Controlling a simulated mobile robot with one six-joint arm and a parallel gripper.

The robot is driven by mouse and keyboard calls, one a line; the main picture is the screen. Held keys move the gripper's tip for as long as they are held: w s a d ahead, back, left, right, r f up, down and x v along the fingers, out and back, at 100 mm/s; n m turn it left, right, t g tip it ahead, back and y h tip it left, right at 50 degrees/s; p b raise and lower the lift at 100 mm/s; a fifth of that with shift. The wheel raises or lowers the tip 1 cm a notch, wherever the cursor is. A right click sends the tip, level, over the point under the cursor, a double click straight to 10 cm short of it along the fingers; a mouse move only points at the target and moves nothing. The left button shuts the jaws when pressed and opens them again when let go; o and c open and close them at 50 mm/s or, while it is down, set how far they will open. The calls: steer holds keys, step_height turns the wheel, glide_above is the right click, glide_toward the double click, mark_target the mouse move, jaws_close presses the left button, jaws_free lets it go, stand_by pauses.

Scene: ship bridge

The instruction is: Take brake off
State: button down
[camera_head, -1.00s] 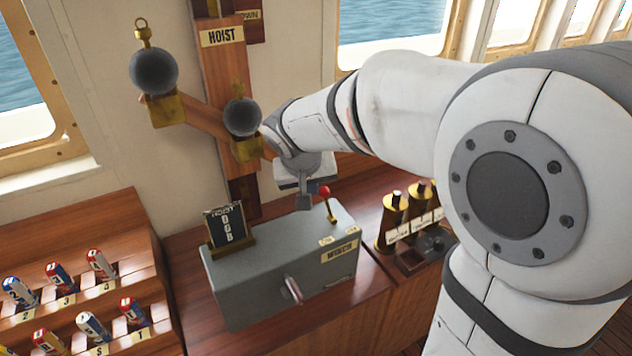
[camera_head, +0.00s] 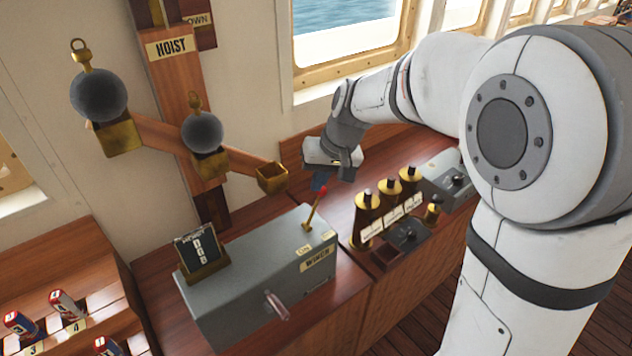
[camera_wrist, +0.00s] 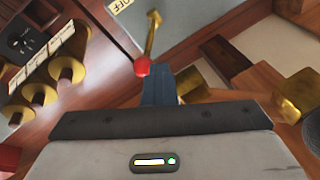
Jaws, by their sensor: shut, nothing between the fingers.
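The grey winch box (camera_head: 245,285) stands on the wooden counter. Its brass lever has a red knob (camera_head: 322,190) and leans to the right, toward the far label. Small cream labels lie by its base; one reads OFF (camera_wrist: 120,4) in the wrist view. My gripper (camera_head: 319,182) is shut and empty right at the knob. In the wrist view the red knob (camera_wrist: 143,67) shows just left of the blue fingertips (camera_wrist: 162,75). I cannot tell whether they touch.
A small counter board (camera_head: 197,250) stands on the box's left end, and a pink-grey crank handle (camera_head: 277,305) sticks out in front. Brass-capped cylinders (camera_head: 368,205) stand to the right. The hoist arm with dark balls (camera_head: 202,132) is at the left.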

steer(key=shift+w+d, duration=0.1)
stand_by(0.4)
steer(key=shift+r, duration=0.15)
step_height(320, 180, up, 12)
steer(key=s, duration=0.2)
steer(key=shift+s+d+f, duration=0.25)
steer(key=shift+d, duration=0.05)
